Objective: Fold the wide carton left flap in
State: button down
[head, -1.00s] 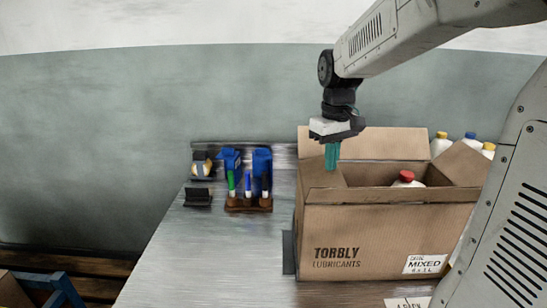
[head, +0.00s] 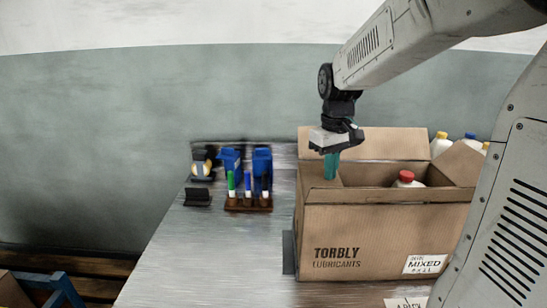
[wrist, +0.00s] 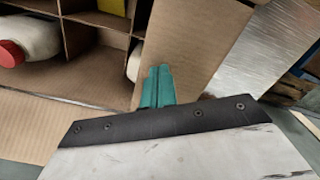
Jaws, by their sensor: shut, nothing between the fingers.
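The wide carton (head: 385,240) is a brown box on the table, marked "TORBLY LUBRICANTS". Its left flap (head: 312,172) slants at the left end of the opening, partly behind my fingers. In the wrist view the left flap (wrist: 205,40) is the long panel beside the fingers, and it covers part of a compartment. My gripper (head: 331,168) is shut and empty, its teal fingers pointing down at the left end of the carton. The fingers (wrist: 157,88) lie against or just over the flap's inner edge; contact is unclear.
The back flap (head: 375,144) stands up and the right flap (head: 458,162) slants outward. A red-capped bottle (head: 406,179) sits in the carton. More bottles (head: 440,144) stand behind at right. A marker rack (head: 248,203) stands left; bare table (head: 215,250) lies in front of it.

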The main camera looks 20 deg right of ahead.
notch_tip(320, 180, up, 11)
dwell(0.4)
